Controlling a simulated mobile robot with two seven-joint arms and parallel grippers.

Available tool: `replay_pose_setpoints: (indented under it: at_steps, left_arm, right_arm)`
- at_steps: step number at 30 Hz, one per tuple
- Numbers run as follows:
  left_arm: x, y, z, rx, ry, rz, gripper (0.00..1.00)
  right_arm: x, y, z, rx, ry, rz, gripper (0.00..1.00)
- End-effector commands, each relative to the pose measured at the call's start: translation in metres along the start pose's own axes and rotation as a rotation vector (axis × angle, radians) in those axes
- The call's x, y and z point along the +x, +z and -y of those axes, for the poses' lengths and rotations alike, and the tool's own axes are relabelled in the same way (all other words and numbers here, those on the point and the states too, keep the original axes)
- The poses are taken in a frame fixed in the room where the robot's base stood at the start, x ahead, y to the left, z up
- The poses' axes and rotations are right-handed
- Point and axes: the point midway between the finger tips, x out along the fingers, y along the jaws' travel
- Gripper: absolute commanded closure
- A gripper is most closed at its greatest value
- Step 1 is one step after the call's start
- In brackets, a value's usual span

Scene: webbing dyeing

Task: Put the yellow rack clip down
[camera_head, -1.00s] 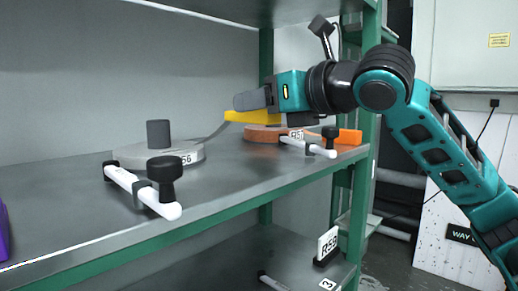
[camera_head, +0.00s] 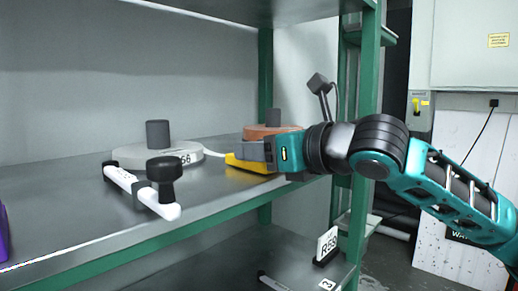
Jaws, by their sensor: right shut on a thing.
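The yellow rack clip (camera_head: 238,164) is at the fingers of my right gripper (camera_head: 250,153), which is shut on it. It is low over the shelf (camera_head: 225,190), near its front edge, between the grey roll and the orange roll. I cannot tell whether its underside touches the shelf. Part of the clip is hidden by the gripper. My left gripper is not in view.
A grey webbing roll (camera_head: 140,155) stands to the left, with a white bar with a black knob (camera_head: 164,172) before it. An orange roll (camera_head: 262,130) is behind my right gripper, partly hidden. A lower shelf holds a card marked R58 (camera_head: 328,245).

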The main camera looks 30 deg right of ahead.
Motion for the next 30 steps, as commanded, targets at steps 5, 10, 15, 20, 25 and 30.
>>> replay_pose_setpoints:
  at_steps: [5,10,15,20,25,30]
  left_arm:
    - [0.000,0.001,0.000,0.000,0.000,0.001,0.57]
    - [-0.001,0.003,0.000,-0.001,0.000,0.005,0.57]
    - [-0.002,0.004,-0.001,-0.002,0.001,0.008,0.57]
    - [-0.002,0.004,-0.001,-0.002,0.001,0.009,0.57]
    - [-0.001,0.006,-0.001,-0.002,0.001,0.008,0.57]
    - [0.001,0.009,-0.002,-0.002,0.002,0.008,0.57]
  right_arm:
    - [0.001,-0.003,0.000,0.000,0.000,-0.001,0.52]
    - [0.001,-0.003,0.000,0.000,0.000,-0.001,0.36]
    - [0.001,-0.003,0.000,0.000,0.000,-0.001,0.32]
    - [0.000,0.001,0.000,0.000,0.001,0.001,0.32]
    - [-0.013,0.000,0.002,-0.002,-0.004,0.000,0.32]
    - [-0.037,-0.002,0.002,-0.003,-0.005,-0.002,0.32]
